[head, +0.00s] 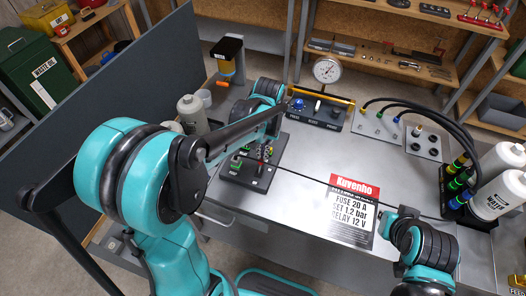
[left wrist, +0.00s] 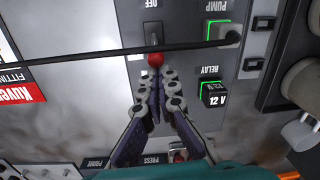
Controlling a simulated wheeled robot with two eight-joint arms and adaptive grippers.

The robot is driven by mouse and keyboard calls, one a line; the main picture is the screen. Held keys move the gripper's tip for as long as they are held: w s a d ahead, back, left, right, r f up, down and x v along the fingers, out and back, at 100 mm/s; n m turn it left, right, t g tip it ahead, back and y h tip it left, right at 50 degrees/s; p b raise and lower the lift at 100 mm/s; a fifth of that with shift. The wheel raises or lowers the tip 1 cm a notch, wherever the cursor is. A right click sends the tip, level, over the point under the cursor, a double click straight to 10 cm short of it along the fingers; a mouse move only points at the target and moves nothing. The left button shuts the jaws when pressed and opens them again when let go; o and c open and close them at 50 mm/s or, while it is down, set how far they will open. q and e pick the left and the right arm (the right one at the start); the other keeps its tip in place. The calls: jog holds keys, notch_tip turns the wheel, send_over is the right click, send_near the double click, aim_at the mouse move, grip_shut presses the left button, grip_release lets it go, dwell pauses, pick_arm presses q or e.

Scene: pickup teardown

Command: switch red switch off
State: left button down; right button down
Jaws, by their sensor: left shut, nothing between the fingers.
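The red switch (left wrist: 155,59) has a red knob on a dark lever, set in a grey panel in the left wrist view. The lever's slot runs up toward the upside-down OFF label (left wrist: 152,4), and the red knob is at the end away from it. My left gripper (left wrist: 157,80) is shut and empty, its fingertips right beside the red knob. I cannot tell whether they touch it. In the head view the switch's panel (head: 236,180) is partly hidden by my left arm. My right arm is at the lower right, its fingers not clear.
A black cable (left wrist: 90,53) crosses the panel close to the switch. The PUMP plug (left wrist: 222,32) and RELAY block (left wrist: 213,94) sit to its right. A red and white Kuvenho card (head: 350,212) lies on the bench.

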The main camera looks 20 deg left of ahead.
aim_at(260, 160)
pick_arm(q)
jog(key=shift+s+r+t, duration=0.15)
jog(key=shift+s+t, duration=0.1)
jog(key=shift+t, duration=0.05)
jog(key=shift+s+p, duration=0.1)
jog(key=shift+p, duration=0.25)
jog(key=shift+s+r+t, duration=0.15)
jog(key=shift+s+t, duration=0.05)
jog(key=shift+t, duration=0.3)
jog(key=shift+s+r+t+p, duration=0.25)
jog(key=shift+s+t+p, duration=0.35)
jog(key=shift+t, duration=0.4)
jog(key=shift+s+t, duration=0.6)
jog(key=shift+t, duration=0.3)
jog(key=shift+s+r+t, duration=0.1)
jog(key=shift+s+t, duration=0.35)
jog(key=shift+t, duration=0.55)
jog(key=shift+w, duration=0.1)
